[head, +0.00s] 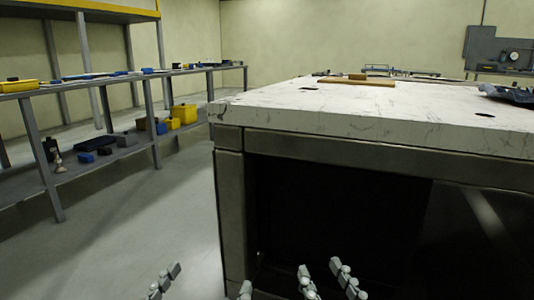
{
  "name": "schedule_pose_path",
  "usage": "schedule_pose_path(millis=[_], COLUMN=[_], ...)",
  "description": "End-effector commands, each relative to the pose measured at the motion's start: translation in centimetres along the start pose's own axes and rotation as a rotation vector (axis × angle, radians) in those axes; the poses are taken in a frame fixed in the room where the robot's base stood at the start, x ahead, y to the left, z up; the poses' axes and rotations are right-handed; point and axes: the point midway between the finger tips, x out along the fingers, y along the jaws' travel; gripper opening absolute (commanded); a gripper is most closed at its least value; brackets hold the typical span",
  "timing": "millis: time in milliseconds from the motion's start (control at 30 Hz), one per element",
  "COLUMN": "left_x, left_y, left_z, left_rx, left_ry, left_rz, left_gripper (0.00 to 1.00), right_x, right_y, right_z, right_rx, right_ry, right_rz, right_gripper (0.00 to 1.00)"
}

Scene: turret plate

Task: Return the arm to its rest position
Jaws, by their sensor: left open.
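My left gripper (206,280) shows at the bottom edge of the head view, over the grey floor beside the large table's left leg. Its two grey fingers are spread wide apart, with nothing between them. My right gripper (321,268) is at the bottom edge, right of the left one, in front of the table's dark open underside. Its two fingers stand apart with a dark gap and nothing held. Both arms are cut off below the picture.
A large table (330,118) with a scuffed white top and dark frame fills the right, holding a brown board (357,81) and a dark part (508,94). A grey shelf rack (110,178) with yellow bins (184,114) stands left. Floor (150,225) between is clear.

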Motion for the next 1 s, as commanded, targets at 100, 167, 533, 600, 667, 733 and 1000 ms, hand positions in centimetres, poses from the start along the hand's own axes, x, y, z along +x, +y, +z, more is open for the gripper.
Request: schedule_pose_path(millis=[100, 167, 533, 600, 667, 733, 1000], left_x=[-0.1, -0.8, -16.4, -19.3, -21.2, -22.6, -23.4], left_y=[-1.6, -2.6, -11.1, -11.9, -12.3, -12.7, -12.8], left_z=[4.5, 7.3, 23.1, 24.0, 24.4, 24.8, 25.1], left_rx=[0.024, 0.035, 0.056, 0.049, 0.043, 0.039, 0.036], left_ry=[-0.202, -0.322, -1.240, -1.352, -1.422, -1.473, -1.503], left_rz=[-0.025, -0.042, -0.214, -0.240, -0.255, -0.266, -0.273], left_gripper=[1.00, 1.00, 1.00, 1.00, 1.00, 1.00, 1.00], right_x=[-0.1, -0.8, -16.4, -19.3, -21.1, -22.5, -23.4], right_y=[1.6, 2.6, 11.1, 11.9, 12.3, 12.7, 12.8], right_z=[4.5, 7.3, 23.0, 23.9, 24.4, 24.7, 25.1], right_rx=[-0.023, -0.034, -0.054, -0.047, -0.042, -0.037, -0.034], right_ry=[-0.202, -0.320, -1.238, -1.350, -1.420, -1.471, -1.500], right_rz=[0.025, 0.042, 0.215, 0.240, 0.255, 0.267, 0.273], right_gripper=[0.40, 0.40, 0.40, 0.40, 0.40, 0.40, 0.40])
